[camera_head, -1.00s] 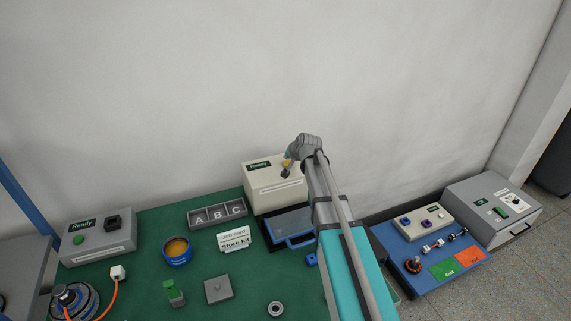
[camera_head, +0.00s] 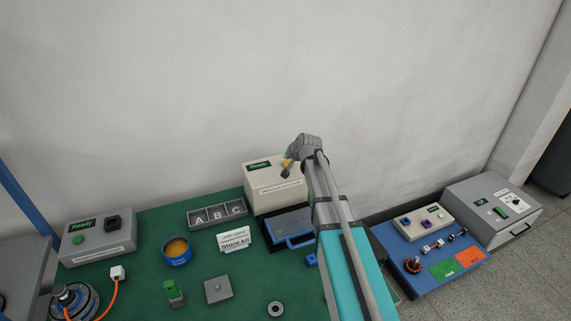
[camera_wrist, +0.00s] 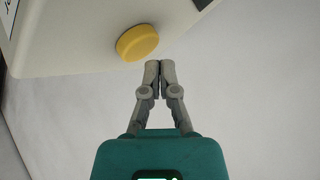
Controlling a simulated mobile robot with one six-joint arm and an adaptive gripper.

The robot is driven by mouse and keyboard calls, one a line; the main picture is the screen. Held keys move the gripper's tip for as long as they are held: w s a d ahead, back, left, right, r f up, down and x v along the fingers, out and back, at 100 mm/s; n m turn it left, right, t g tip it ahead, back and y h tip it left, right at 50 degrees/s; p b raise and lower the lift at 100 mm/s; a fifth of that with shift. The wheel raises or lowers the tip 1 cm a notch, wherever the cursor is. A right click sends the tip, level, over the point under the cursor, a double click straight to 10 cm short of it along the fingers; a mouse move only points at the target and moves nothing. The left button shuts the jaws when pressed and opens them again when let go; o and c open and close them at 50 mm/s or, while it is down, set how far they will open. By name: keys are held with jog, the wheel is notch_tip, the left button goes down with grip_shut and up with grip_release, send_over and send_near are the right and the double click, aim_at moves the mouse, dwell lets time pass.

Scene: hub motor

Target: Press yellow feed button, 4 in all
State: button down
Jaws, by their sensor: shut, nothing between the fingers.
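The yellow feed button (camera_wrist: 138,42) is a round knob on the face of a cream box, seen close in the wrist view. In the head view the cream box (camera_head: 268,188) stands at the back of the green table with a "Ready" display. A bit of the yellow button (camera_head: 286,162) shows there beside my gripper (camera_head: 286,173). In the wrist view my gripper (camera_wrist: 153,68) is shut and empty, its fingertips just below and right of the button. A small gap seems to separate them; contact is not visible.
A blue-handled tray (camera_head: 290,226) sits in front of the cream box. A grey A-B-C bin (camera_head: 216,214), a card (camera_head: 234,239) and a blue tin (camera_head: 177,252) stand to the left. A grey box with a green button (camera_head: 98,237) is farther left. A blue side bench (camera_head: 400,262) is at right.

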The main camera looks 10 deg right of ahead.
aim_at(288, 163)
jog(key=shift+f, duration=0.25)
jog(key=shift+f+b, duration=0.2)
jog(key=shift+b, duration=0.2)
jog(key=shift+f+b, duration=0.45)
jog(key=shift+b, duration=0.05)
dwell(0.8)
jog(key=shift+r, duration=0.15)
dwell(0.3)
jog(key=shift+r+p, duration=0.8)
jog(key=shift+p, duration=0.15)
jog(key=shift+r+p, duration=2.5)
jog(key=shift+p, duration=0.05)
